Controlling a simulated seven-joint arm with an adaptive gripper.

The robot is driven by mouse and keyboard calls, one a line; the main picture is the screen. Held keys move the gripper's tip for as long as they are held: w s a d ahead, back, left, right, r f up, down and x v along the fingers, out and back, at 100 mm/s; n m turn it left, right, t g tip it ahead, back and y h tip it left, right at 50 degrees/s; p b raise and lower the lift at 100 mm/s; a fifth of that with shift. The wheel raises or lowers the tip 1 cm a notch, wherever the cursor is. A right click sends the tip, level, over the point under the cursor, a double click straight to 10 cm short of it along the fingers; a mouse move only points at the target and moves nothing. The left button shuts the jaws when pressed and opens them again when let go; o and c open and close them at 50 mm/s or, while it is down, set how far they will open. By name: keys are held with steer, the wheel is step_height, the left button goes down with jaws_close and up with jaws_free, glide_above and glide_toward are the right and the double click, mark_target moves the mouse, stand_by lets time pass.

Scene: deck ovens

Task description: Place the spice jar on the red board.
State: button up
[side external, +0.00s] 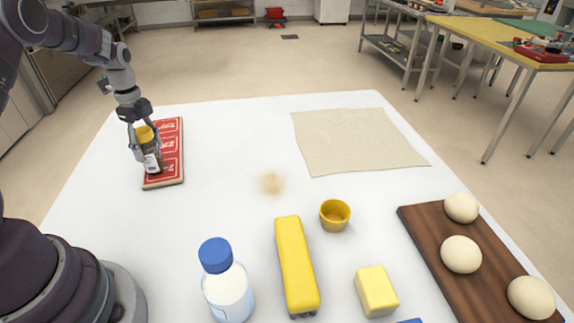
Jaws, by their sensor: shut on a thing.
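The spice jar (152,160) has a yellow lid, dark contents and a white label. It is upright at the left of the side external view. My gripper (146,142) is shut on the jar near its lid, with its fingers on either side. The red board (172,178) has pale printed panels and lies flat on the white table. The jar appears over the left part of the board. I cannot tell whether its base touches the board.
The white table (235,135) is clear around the board. A beige cloth (355,140), yellow cup (335,215), blue-capped bottle (228,285), yellow long object (296,265) and yellow block (376,291) lie to the right. A brown board (425,222) holds three dough balls.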

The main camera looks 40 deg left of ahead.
steer(key=o, duration=1.2)
step_height(320, 180, up, 12)
steer(key=shift+r, duration=0.15)
steer(key=s+d+r+n+t, duration=0.1)
steer(key=d+r+n, duration=0.2)
steer(key=d, duration=0.3)
steer(key=s+d+r+n+t, duration=0.1)
steer(key=d+r+n+t, duration=0.1)
steer(key=d+r+n, duration=0.3)
steer(key=s+d+f+n+t, duration=0.1)
steer(key=s+d+n, duration=0.1)
steer(key=s+d+f+n, duration=0.2)
steer(key=s+d, duration=0.1)
steer(key=s+d+f+n+t, duration=0.1)
steer(key=s+d+n, duration=0.1)
steer(key=d, duration=0.1)
steer(key=shift+s+d+f+t, duration=0.15)
steer(key=shift+d+f+t, duration=0.1)
steer(key=shift+f+t, duration=0.1)
